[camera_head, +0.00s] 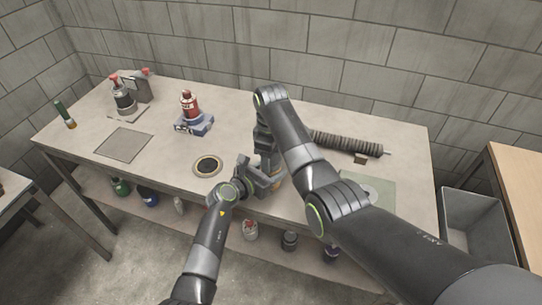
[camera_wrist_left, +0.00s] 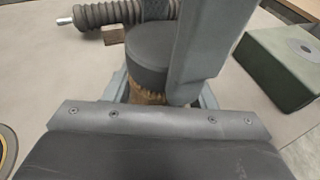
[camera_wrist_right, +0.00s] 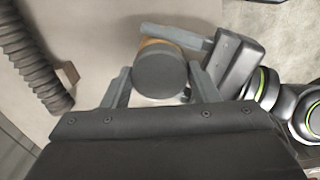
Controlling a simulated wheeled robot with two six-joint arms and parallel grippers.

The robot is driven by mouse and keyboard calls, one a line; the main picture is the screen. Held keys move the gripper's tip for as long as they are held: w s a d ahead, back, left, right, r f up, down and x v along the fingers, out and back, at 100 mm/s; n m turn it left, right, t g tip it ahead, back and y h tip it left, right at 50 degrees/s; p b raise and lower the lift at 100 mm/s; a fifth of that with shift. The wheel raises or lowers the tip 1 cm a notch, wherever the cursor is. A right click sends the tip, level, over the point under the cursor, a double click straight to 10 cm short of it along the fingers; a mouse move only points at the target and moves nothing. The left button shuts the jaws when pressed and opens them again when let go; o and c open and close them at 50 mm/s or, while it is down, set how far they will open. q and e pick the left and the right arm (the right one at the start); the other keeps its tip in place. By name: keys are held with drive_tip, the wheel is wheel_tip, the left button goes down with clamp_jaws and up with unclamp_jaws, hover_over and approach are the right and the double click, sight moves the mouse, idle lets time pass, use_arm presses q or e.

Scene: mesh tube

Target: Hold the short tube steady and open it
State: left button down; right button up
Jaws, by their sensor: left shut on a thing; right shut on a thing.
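The short tube has a dark round cap (camera_wrist_right: 160,74) and a brown body (camera_wrist_left: 150,92). It stands roughly upright near the table's front edge. My left gripper (camera_head: 266,184) is shut around the lower brown body from the front. My right gripper (camera_head: 270,158) comes down from above, with its fingers on both sides of the dark cap, shut on it. In the right wrist view the cap sits between the right fingers and the left gripper reaches in from the right. In the head view my arms hide most of the tube.
A round dark-centred disc (camera_head: 208,166) lies left of the grippers. The table's left middle has free room.

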drive_tip(key=shift+r, duration=0.2)
drive_tip(key=shift+r, duration=0.95)
drive_tip(key=shift+r, duration=1.95)
use_arm(q)
drive_tip(key=c, duration=0.5)
unclamp_jaws()
